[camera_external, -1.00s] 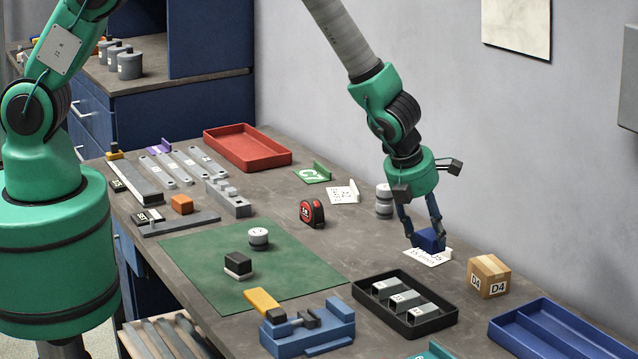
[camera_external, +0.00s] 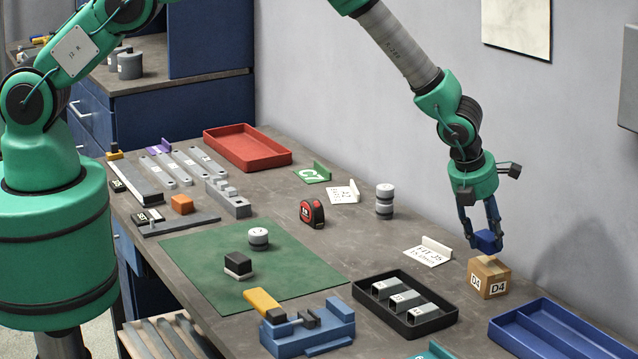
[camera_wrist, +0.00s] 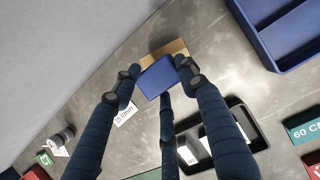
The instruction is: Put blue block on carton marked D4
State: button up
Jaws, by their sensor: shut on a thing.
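The blue block (camera_external: 486,241) is held between the fingers of my gripper (camera_external: 484,236), which is shut on it. It also shows in the wrist view (camera_wrist: 157,77), between the dark blue fingers. The carton marked D4 (camera_external: 489,277) is a small brown box with white labels, standing on the table. The block is above the carton's top. A small gap seems to separate them, but I cannot tell exactly how large. In the wrist view the block hides most of the carton (camera_wrist: 176,48), leaving part of its top edge visible.
A blue divided tray (camera_external: 560,335) lies right of the carton, and a black tray with grey blocks (camera_external: 440,323) lies in front-left. A white card with a stand (camera_external: 428,254) is just left. Stacked grey cylinders (camera_external: 385,200) stand farther back, near the wall.

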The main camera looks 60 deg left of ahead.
aim_at(488, 237)
jog(key=shift+w+d, duration=0.25)
jog(key=shift+w, duration=0.4)
jog(key=shift+f+p, duration=0.3)
jog(key=shift+f, duration=1.5)
jog(key=shift+f, duration=0.1)
jog(key=o, duration=1.3)
jog(key=shift+c, duration=0.2)
jog(key=shift+s+r, duration=0.1)
jog(key=shift+r, duration=0.1)
